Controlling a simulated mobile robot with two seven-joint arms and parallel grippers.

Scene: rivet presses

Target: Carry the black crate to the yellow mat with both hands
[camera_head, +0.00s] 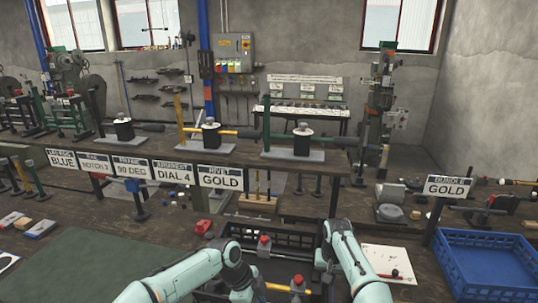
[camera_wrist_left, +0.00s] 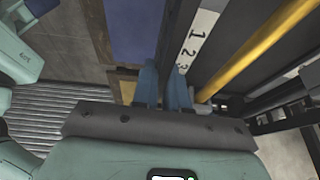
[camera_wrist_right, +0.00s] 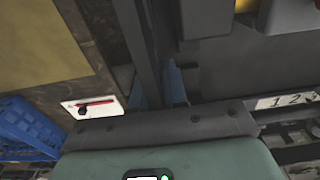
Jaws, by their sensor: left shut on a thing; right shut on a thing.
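The black crate (camera_head: 283,243) is at the bottom middle of the head view, between my arms. It holds red-capped bottles (camera_head: 264,246) and a yellow bar. My left gripper (camera_head: 240,277) is at the crate's left side; its blue fingers (camera_wrist_left: 162,88) close on a dark edge of the crate in the left wrist view. My right gripper (camera_head: 327,268) is at the right side, its fingers (camera_wrist_right: 162,88) shut on the crate's dark wall. A flat dull-yellow surface (camera_wrist_right: 40,45) fills the right wrist view's upper left; I cannot tell if it is the yellow mat.
A dark green mat (camera_head: 80,268) lies at left. White paper with a red marker (camera_head: 388,262) lies right of the crate, and a blue crate (camera_head: 490,262) farther right.

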